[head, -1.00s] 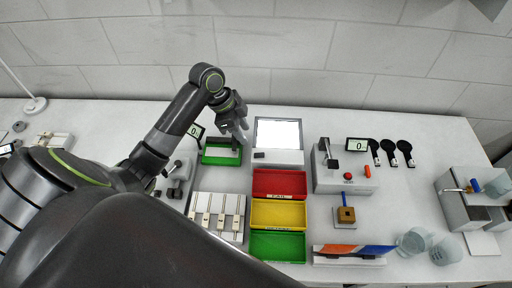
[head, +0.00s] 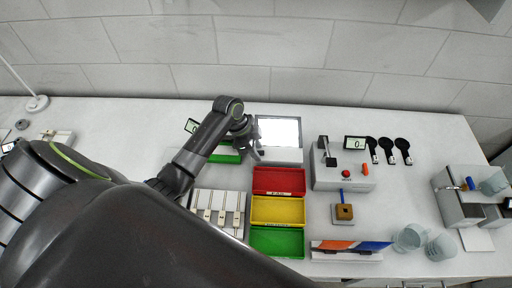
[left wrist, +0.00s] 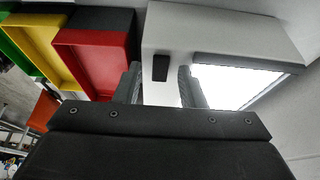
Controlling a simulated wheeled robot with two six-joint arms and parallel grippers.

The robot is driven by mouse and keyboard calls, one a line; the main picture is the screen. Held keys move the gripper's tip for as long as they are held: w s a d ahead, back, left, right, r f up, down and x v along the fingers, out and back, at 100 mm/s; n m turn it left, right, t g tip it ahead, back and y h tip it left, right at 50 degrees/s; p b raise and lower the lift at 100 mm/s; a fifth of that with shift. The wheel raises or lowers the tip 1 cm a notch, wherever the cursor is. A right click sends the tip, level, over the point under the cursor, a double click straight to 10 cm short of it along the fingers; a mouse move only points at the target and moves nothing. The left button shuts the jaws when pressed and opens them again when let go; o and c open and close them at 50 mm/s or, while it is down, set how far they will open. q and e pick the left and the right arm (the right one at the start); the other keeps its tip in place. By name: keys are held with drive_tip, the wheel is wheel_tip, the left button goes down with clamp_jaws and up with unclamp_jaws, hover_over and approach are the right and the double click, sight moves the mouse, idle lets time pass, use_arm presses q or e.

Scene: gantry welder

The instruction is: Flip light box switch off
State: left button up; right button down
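The light box (head: 278,131) stands at the back of the bench, its panel glowing white. It also shows in the left wrist view (left wrist: 215,30), with the lit panel (left wrist: 240,82) on the right. Its small dark switch (left wrist: 160,68) is on the white front part and is hidden behind my gripper in the head view. My left gripper (head: 257,154) is at the front left of the light box. In the left wrist view its two fingers (left wrist: 159,78) are apart with nothing between them, and the switch lies just beyond the gap. I cannot tell whether they touch the box.
Red (head: 279,181), yellow (head: 278,211) and green (head: 277,243) trays stand in front of the light box. A grey device with a red button (head: 346,173) is to the right. Another green tray (head: 226,157) lies left of my gripper.

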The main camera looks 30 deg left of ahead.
use_arm(q)
clamp_jaws()
drive_tip(key=shift+w+d+r+y+p, duration=0.1)
drive_tip(key=shift+d+r+y+p, duration=0.15)
drive_tip(key=shift+p, duration=0.3)
drive_tip(key=shift+g+y, duration=0.25)
drive_tip(key=shift+g, duration=0.05)
drive_tip(key=shift+w+d+f+g+y+p, duration=0.1)
drive_tip(key=shift+g+y+p, duration=0.1)
drive_tip(key=shift+y, duration=0.15)
drive_tip(key=shift+w+d+g+y+p, duration=0.1)
drive_tip(key=shift+y+p, duration=0.1)
drive_tip(key=shift+y, duration=0.15)
drive_tip(key=shift+d+g+y, duration=0.2)
drive_tip(key=shift+g+y, duration=0.3)
drive_tip(key=shift+y, duration=0.5)
drive_tip(key=shift+o, duration=0.6)
unclamp_jaws()
